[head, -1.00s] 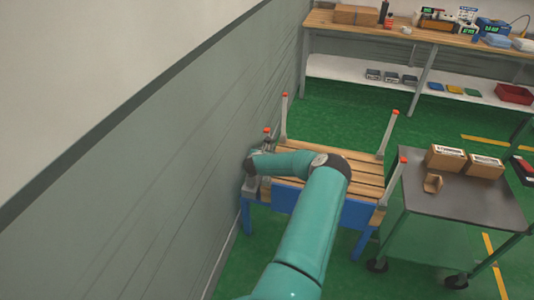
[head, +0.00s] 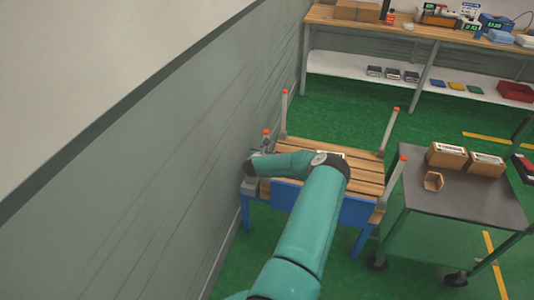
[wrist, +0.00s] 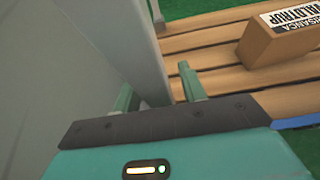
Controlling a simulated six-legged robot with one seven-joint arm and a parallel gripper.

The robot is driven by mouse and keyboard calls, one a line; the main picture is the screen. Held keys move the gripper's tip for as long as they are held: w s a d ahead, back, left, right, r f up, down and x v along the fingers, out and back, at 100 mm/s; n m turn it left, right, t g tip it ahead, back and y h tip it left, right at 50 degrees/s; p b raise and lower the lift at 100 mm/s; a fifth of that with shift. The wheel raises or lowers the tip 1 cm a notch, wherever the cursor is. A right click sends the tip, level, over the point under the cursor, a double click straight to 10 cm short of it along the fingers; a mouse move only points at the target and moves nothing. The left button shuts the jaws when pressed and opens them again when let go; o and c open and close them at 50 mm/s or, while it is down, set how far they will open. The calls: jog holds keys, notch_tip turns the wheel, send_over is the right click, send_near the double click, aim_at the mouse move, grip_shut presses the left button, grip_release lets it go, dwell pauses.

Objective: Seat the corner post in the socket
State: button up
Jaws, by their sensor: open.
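The slatted wooden bed frame (head: 362,172) with blue rails stands beside the wall. Grey posts with orange tips rise at its corners. The near-left corner post (head: 266,141) shows its orange tip just beyond my gripper (head: 253,166); its lower part is hidden by my arm. In the wrist view, my gripper (wrist: 157,88) is open, its two green fingers apart. A wide grey post (wrist: 135,45) runs down between and just beyond the fingers; I cannot tell if they touch it. The socket is not clearly visible; a grey block (head: 250,187) shows below my gripper at that corner.
The wall (head: 190,170) is close on the left. A labelled cardboard box (wrist: 283,38) lies on the slats. A dark cart (head: 465,200) with boxes stands close on the right. A workbench (head: 430,35) is at the back. Green floor is open between.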

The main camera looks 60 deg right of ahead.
jog(key=shift+r, duration=0.1)
jog(key=v, duration=1.2)
dwell(0.4)
